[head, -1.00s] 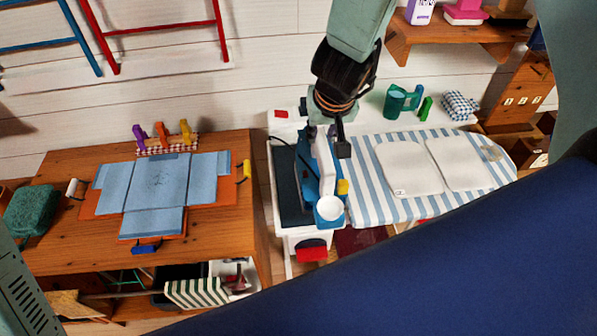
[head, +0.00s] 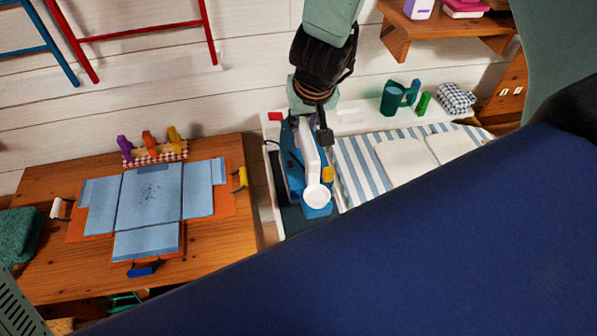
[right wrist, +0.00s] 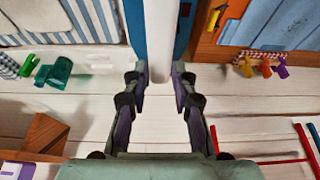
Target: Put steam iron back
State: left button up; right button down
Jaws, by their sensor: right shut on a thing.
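The steam iron (head: 293,178) is blue with a white handle and a yellow button. It is over the dark rest pad (head: 293,222) at the left end of the striped ironing board (head: 362,172). Whether its base touches the pad is hidden. My right gripper (head: 312,132) reaches down from above and is shut on the iron's white handle. In the right wrist view, the fingers (right wrist: 158,92) stand on either side of the white handle (right wrist: 160,40). My left gripper is not in view.
A wooden table (head: 215,262) with folded blue cloth (head: 150,195) stands to the left. White folded cloths (head: 402,160) lie on the board. A wooden shelf (head: 398,35) juts out at upper right.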

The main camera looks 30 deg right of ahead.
aim_at(308, 135)
jog(key=shift+f, duration=0.2)
jog(key=shift+s+d+f+b, duration=0.2)
jog(key=shift+f+b, duration=0.15)
jog(key=shift+f, duration=0.15)
jog(key=shift+s+d+f+b, duration=0.15)
jog(key=shift+f+b, duration=0.15)
jog(key=shift+f, duration=0.2)
jog(key=f, duration=0.1)
jog(key=f+b, duration=0.2)
jog(key=shift+w+a, duration=0.15)
jog(key=shift+a, duration=0.1)
jog(key=shift+w+f+b, duration=0.2)
jog(key=shift+f+b, duration=0.2)
jog(key=shift+b, duration=0.1)
jog(key=shift+s+d+f, duration=0.1)
jog(key=shift+s+f, duration=0.05)
jog(key=shift+f, duration=0.15)
jog(key=shift+s+f+b, duration=0.2)
jog(key=shift+f+b, duration=0.7)
jog(key=shift+b, duration=0.05)
jog(key=shift+f, duration=0.3)
jog(key=shift+w+f+b, duration=0.25)
jog(key=shift+f+b, duration=0.05)
jog(key=shift+f, duration=0.05)
jog(key=shift+s+r, duration=0.1)
jog(key=shift+s, duration=0.05)
